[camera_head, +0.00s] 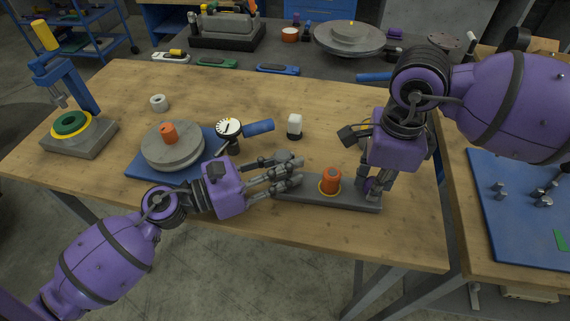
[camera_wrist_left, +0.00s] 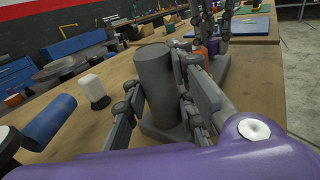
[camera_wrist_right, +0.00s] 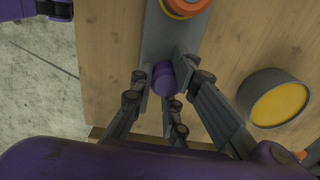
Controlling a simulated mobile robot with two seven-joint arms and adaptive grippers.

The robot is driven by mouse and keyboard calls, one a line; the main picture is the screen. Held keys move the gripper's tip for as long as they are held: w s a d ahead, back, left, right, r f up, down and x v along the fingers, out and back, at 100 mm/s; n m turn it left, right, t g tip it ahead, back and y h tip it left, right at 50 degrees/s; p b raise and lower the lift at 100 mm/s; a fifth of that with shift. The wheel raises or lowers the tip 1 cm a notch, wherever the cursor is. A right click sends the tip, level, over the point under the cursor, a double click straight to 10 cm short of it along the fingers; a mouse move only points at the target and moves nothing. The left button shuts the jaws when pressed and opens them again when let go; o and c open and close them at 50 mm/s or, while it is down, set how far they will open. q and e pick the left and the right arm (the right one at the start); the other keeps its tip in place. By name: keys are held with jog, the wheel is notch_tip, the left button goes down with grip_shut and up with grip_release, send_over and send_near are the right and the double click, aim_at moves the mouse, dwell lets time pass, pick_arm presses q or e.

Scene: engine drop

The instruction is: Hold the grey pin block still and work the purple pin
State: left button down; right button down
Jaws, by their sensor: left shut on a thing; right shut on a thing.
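The grey pin block (camera_head: 345,198) is a long flat bar lying near the table's front edge. An orange cylinder in a yellow ring (camera_head: 330,182) stands at its middle. My left gripper (camera_head: 292,171) is at the bar's left end, shut around an upright grey post (camera_wrist_left: 160,85), seen clearly in the left wrist view. My right gripper (camera_head: 371,187) points down at the bar's right end. It is shut on the purple pin (camera_wrist_right: 165,78), which stands between its fingers in the right wrist view. The pin's lower end is hard to see.
A round grey part (camera_head: 172,148) sits on a blue mat left of the bar. A dial gauge (camera_head: 229,129), a white-topped knob (camera_head: 295,124) and a blue press (camera_head: 70,80) stand behind or left. A yellow-topped cylinder (camera_wrist_right: 277,98) is near my right gripper.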

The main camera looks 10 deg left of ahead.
jog(key=shift+w+d+r, duration=0.1)
jog(key=shift+r, duration=1)
pick_arm(q)
jog(key=shift+a, duration=0.1)
pick_arm(e)
jog(key=c, duration=1.6)
grip_release()
jog(key=shift+c, duration=0.2)
pick_arm(q)
jog(key=shift+f, duration=0.15)
pick_arm(e)
notch_tip(320, 180, up, 12)
pick_arm(q)
jog(key=c, duration=1.4)
grip_release()
jog(key=shift+o, duration=0.2)
